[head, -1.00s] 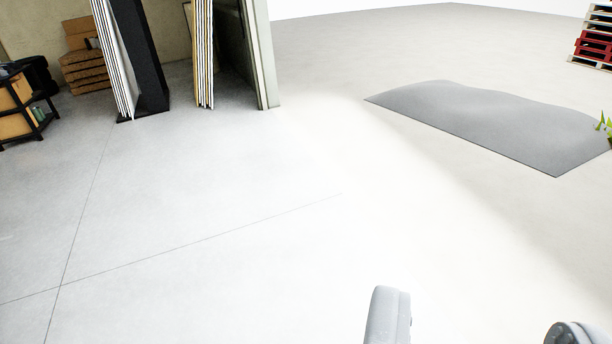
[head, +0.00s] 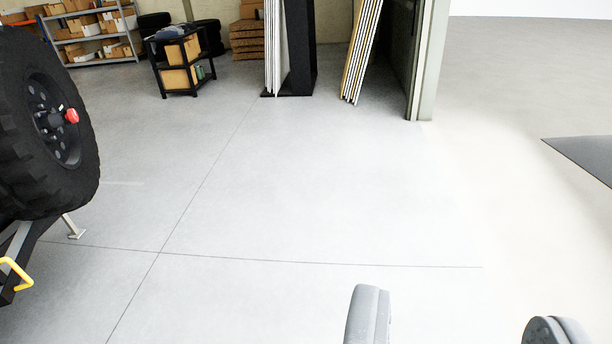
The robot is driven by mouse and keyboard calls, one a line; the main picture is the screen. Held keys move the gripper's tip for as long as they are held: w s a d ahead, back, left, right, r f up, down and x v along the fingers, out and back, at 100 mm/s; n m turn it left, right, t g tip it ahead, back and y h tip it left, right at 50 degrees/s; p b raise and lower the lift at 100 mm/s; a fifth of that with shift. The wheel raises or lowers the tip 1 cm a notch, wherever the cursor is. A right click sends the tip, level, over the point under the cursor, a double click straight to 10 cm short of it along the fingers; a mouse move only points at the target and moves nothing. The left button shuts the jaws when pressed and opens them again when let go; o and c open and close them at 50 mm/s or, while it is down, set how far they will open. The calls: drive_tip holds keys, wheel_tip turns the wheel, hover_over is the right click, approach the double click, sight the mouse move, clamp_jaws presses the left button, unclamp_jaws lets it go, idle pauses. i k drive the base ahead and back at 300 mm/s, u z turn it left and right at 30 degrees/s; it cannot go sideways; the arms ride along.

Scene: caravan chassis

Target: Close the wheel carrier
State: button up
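A large black wheel (head: 42,125) with a knobbly tyre and a red knob (head: 71,116) at its hub stands at the left, cut off by the picture edge. Below it a grey and black frame (head: 17,252) shows, with a yellow handle-like bar (head: 18,272) at the edge. Whether this frame is the wheel carrier, and whether it is open, I cannot tell from this part. My gripper (head: 460,326) is at the bottom right, its two grey fingers wide apart with only floor between them. It is well to the right of the wheel, touching nothing.
A small metal foot (head: 74,228) stands on the floor under the wheel. A black cart (head: 184,63), shelving (head: 95,35), leaning panels (head: 362,50) and a door frame (head: 426,60) stand at the back. A dark mat (head: 590,155) lies at the right. The middle floor is clear.

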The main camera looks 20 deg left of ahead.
sight(50, 163)
drive_tip(key=u, duration=0.65)
drive_tip(key=i, duration=1.05)
drive_tip(key=u, duration=0.9)
drive_tip(key=i, duration=1.5)
drive_tip(key=u, duration=0.6)
